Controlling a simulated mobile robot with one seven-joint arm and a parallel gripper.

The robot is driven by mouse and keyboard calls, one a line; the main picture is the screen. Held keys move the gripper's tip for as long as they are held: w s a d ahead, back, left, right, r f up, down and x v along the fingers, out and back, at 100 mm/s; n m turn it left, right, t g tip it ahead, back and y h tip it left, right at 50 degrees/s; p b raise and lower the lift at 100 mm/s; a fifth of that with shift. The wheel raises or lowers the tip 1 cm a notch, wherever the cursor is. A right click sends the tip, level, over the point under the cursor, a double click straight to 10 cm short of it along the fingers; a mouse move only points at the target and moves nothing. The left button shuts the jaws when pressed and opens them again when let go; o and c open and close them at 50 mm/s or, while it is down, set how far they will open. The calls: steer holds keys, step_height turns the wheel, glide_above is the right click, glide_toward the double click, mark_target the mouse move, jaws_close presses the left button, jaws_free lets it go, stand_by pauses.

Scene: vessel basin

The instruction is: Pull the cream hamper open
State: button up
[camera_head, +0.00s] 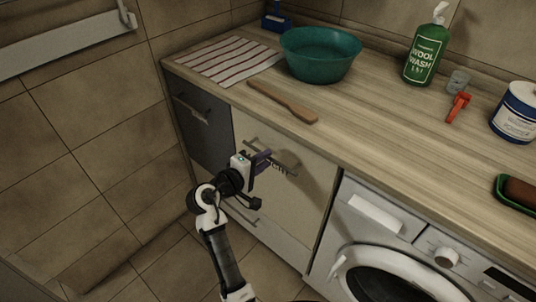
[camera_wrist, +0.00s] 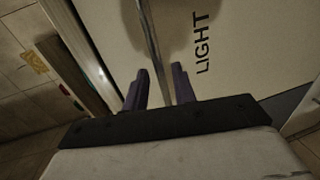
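The cream hamper front (camera_head: 300,200) is in the counter unit, left of the washing machine, and appears flush with it. Its metal bar handle (camera_head: 283,164) runs across the upper part. My gripper (camera_head: 262,161) is at the handle. In the wrist view the handle bar (camera_wrist: 155,45) passes between the two dark purple fingers of my gripper (camera_wrist: 162,82), with a gap visible beside the bar. The fingers are open around it. The word LIGHT shows on the cream hamper front (camera_wrist: 230,50); in the head view my gripper partly hides the lettering.
A dark grey front (camera_head: 203,128) with its own handle is to the left. The washing machine (camera_head: 385,235) stands to the right. On the wooden countertop (camera_head: 375,125) are a teal basin (camera_head: 320,55), a wooden paddle (camera_head: 283,102) and a green bottle (camera_head: 426,55). Tiled floor lies below.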

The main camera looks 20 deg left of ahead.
steer(key=shift+x, duration=1.25)
jaws_close()
